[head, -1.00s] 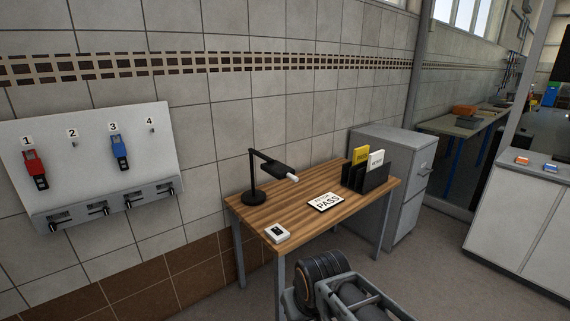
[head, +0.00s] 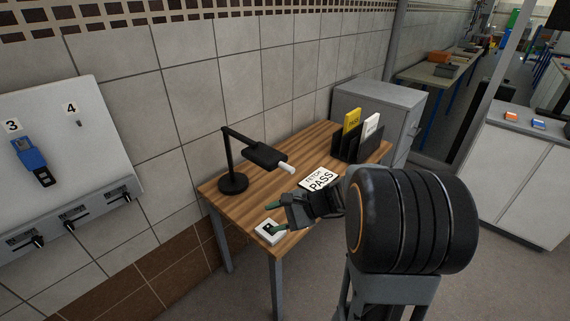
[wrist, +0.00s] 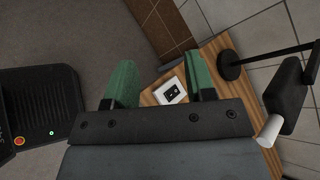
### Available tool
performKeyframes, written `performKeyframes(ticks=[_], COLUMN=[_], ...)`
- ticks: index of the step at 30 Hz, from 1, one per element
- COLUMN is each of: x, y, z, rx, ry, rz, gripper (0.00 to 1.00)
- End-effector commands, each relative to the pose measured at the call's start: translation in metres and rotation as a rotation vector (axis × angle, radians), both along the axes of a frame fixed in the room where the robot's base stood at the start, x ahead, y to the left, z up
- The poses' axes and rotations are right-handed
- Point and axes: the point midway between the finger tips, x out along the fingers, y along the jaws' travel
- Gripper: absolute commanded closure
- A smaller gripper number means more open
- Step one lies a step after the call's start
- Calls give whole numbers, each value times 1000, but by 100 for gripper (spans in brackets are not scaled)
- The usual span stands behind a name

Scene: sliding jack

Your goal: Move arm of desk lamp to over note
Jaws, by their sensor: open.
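The black desk lamp (head: 230,160) stands upright at the left back of the wooden desk. Its arm (head: 264,154) reaches right and forward from the post, with a white tip (head: 287,168) at its end. The white note (head: 318,180), reading "FETCH PASS", lies on the desk to the right of the lamp tip, partly behind my arm. My gripper (head: 272,226) is open and empty above the desk's front left corner, in front of the lamp. In the wrist view, the lamp base (wrist: 230,66) and arm (wrist: 287,95) show right of my green fingers (wrist: 161,85).
A small white switch box (head: 268,232) sits on the desk near my fingertips. A black file holder (head: 352,146) with yellow and white folders stands at the desk's back right. A grey cabinet (head: 385,110) is behind it. A wall panel (head: 60,160) hangs at left.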

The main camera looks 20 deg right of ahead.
Motion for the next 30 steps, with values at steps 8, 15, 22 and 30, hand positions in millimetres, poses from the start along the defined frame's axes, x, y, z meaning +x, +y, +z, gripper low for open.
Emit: performKeyframes(ticks=[8, 15, 22, 30], x=[61, 74, 106, 153], y=[-114, -161, -149, -128], z=[1, -4, -3, -4], rx=[516, 671, 682, 681], ry=[-14, -59, -62, -62], rz=[-553, -738, -750, -749], gripper=[50, 50, 50, 50])
